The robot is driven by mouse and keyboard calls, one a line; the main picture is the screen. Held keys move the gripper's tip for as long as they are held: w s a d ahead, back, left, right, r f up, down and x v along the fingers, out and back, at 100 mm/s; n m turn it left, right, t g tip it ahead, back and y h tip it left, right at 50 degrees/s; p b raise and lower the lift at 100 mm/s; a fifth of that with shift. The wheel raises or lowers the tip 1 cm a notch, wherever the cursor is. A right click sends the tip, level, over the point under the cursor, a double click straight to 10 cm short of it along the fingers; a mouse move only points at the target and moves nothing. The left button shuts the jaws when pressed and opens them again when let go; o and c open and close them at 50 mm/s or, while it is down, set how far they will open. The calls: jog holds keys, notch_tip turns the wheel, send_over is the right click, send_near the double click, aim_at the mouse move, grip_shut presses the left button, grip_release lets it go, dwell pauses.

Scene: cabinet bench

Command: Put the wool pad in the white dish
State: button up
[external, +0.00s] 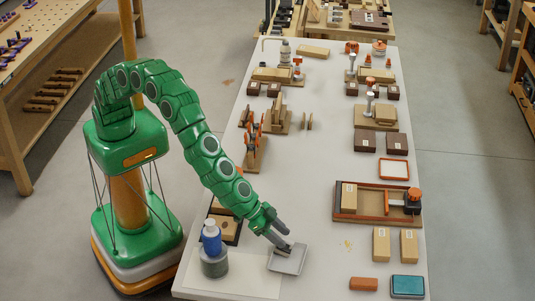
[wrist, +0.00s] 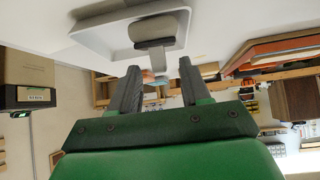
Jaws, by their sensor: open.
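The white dish (external: 279,266) is a shallow square tray near the front of the white bench. It also shows at the top of the wrist view (wrist: 88,38). In the external view my gripper (external: 284,240) is over the dish's far edge and partly hides the pad.
A grey jar (external: 214,264) with a blue bottle stands left of the dish. An orange-brown block (external: 364,284) and a teal pad (external: 407,286) lie at the front right. A wooden tray (external: 372,203) stands farther back. Bench space right of the dish is clear.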

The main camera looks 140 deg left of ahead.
jog(key=shift+x, duration=1.15)
grip_shut()
